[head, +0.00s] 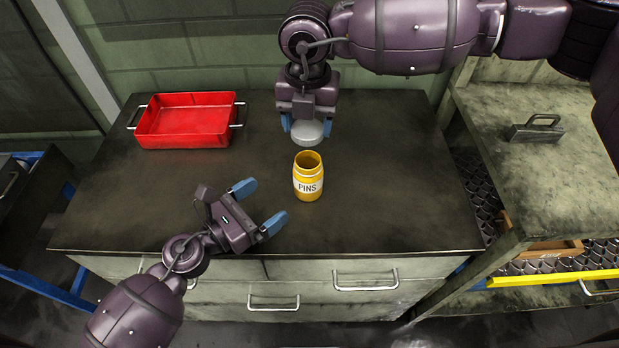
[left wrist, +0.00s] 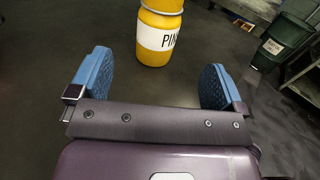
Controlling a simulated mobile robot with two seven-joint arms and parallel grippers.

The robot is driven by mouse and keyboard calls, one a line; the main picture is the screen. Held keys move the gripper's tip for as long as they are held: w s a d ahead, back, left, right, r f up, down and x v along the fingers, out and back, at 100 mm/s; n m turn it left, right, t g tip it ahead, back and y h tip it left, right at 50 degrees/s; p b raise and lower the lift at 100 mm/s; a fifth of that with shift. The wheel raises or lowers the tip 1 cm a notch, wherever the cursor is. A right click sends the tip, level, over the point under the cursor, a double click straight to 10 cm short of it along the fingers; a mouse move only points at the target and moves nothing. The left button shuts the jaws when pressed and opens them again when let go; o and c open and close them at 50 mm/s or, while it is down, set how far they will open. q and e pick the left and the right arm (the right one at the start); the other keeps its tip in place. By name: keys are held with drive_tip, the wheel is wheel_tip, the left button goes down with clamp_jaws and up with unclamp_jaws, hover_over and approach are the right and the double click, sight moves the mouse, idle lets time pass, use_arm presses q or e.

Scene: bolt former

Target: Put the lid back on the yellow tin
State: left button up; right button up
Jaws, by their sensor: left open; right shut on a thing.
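The yellow tin (head: 307,187) labelled PINS stands upright and open-topped on the dark worktop. It also shows in the left wrist view (left wrist: 159,54), ahead of the fingers, with its upper part cut off by the frame. The lid (head: 307,131) is a grey round disc held between the blue fingers of my right gripper (head: 306,124), behind the tin and apart from it in the head view. My left gripper (head: 258,207) is open and empty to the lower left of the tin, its fingers (left wrist: 158,82) pointing towards the tin without touching it.
A red tray (head: 186,138) with side handles sits at the back left of the worktop (head: 400,205). A shelf unit (head: 555,165) stands at the right, with a dark handled block (head: 535,130) on it. The worktop around the tin is clear.

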sight(298, 179)
use_arm(q)
drive_tip(key=x, duration=1.2)
drive_tip(key=c, duration=1.4)
drive_tip(key=shift+o, duration=0.2)
use_arm(e)
drive_tip(key=shift+f, duration=2.55)
drive_tip(key=shift+f, duration=0.1)
drive_tip(key=shift+f, duration=0.8)
drive_tip(key=shift+f, duration=0.5)
